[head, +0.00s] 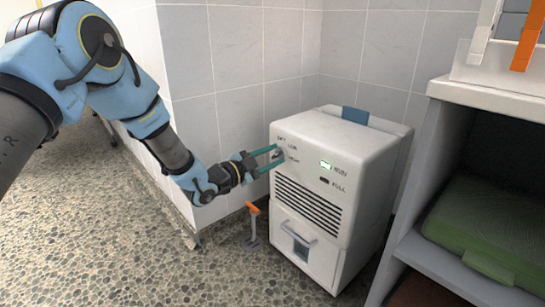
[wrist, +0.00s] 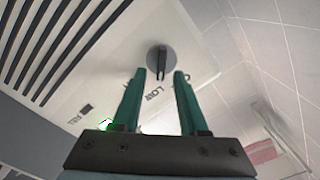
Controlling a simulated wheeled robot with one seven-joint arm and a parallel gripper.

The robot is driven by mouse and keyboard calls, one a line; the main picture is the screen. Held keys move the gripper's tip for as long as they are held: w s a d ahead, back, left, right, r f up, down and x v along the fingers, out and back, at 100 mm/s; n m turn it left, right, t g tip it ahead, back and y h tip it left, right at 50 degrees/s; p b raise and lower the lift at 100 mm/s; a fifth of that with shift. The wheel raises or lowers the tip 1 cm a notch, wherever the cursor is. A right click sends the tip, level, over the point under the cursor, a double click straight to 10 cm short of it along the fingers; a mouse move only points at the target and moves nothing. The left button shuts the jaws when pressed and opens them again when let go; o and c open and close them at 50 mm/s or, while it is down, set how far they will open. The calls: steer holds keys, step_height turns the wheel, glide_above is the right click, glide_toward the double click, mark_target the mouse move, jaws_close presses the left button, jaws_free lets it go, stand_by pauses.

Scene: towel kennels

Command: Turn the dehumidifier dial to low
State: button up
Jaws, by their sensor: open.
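The white dehumidifier (head: 376,150) stands on the floor in the tiled corner. Its dial (wrist: 158,58), a round grey knob with a dark raised bar, is on the front face at upper left. In the wrist view the bar runs nearly up and down, its lower end toward my fingers. The word LOW (wrist: 153,90) is printed close below it. I cannot tell for sure which mark the dial points to. My gripper (head: 278,158) is open, with its two teal fingers at the dial. In the wrist view the fingertips (wrist: 160,76) lie either side of the bar's lower end; contact is unclear.
A green RUN lamp (head: 326,165) is lit beside a dark FULL lamp (head: 324,180). Below are vent slats and a tank with a handle (head: 299,236). An orange-topped tool (head: 252,210) stands near its left side. A grey shelf unit (head: 450,235) with a green folded towel (head: 490,225) is close right.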

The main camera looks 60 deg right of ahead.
steer(key=p+v, duration=0.3)
steer(key=v, duration=0.7)
steer(key=shift+a, duration=0.4)
steer(key=shift+w, duration=0.2)
